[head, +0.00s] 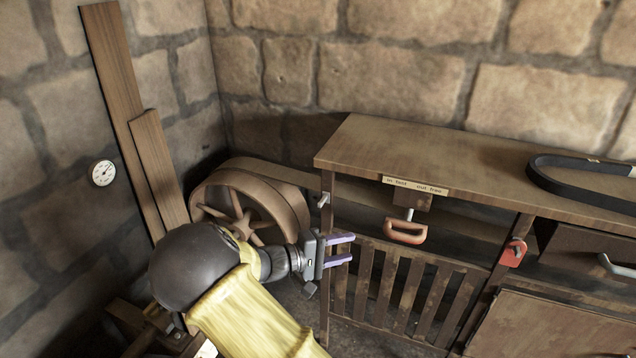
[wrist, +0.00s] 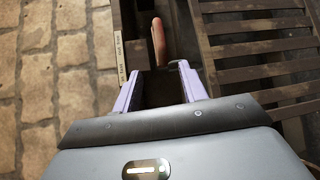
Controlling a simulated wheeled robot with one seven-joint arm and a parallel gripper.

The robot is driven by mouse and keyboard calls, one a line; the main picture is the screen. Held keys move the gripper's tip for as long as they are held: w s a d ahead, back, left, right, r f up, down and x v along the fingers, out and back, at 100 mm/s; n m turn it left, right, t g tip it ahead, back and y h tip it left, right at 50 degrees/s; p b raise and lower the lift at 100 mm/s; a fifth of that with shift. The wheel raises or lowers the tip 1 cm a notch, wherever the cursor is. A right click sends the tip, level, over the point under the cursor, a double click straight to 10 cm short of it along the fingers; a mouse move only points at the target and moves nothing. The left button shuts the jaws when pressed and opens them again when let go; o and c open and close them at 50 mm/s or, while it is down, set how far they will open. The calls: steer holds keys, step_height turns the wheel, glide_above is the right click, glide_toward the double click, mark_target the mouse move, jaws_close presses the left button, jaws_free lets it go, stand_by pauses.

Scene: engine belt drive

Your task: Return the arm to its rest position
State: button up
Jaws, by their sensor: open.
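My gripper (head: 345,249) is open and empty in the head view, in front of the slatted gate under the wooden bench. Its two purple fingers point right, and my yellow-sleeved arm reaches up from the bottom of the picture. In the wrist view my gripper (wrist: 157,88) shows both fingers spread apart with nothing between them. A red-orange handle (head: 404,232) hangs below a label plate to the right of the fingers. The handle also shows in the wrist view (wrist: 158,40), beyond the fingertips and apart from them.
The bench (head: 450,165) stands right, with a black belt (head: 570,185) on top. A large spoked wheel (head: 245,210) with a belt around it is close behind my wrist. Planks (head: 115,100) lean on the left wall beside a round gauge (head: 103,173). A red tag (head: 513,253) hangs on the bench's post.

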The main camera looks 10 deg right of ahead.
steer(key=s+d+m+g+y+p, duration=0.2)
steer(key=s+d+g+y+p, duration=0.35)
steer(key=s+y, duration=0.45)
steer(key=s+a+r+m+t+y+p, duration=0.2)
steer(key=s+r, duration=0.5)
steer(key=r, duration=0.4)
steer(key=a+t+y+p, duration=0.1)
steer(key=t+y+p, duration=0.1)
steer(key=y+p, duration=0.1)
steer(key=shift+s+m+y+p, duration=0.3)
steer(key=shift+s+y+p, duration=0.1)
steer(key=shift+a, duration=0.1)
stand_by(2.6)
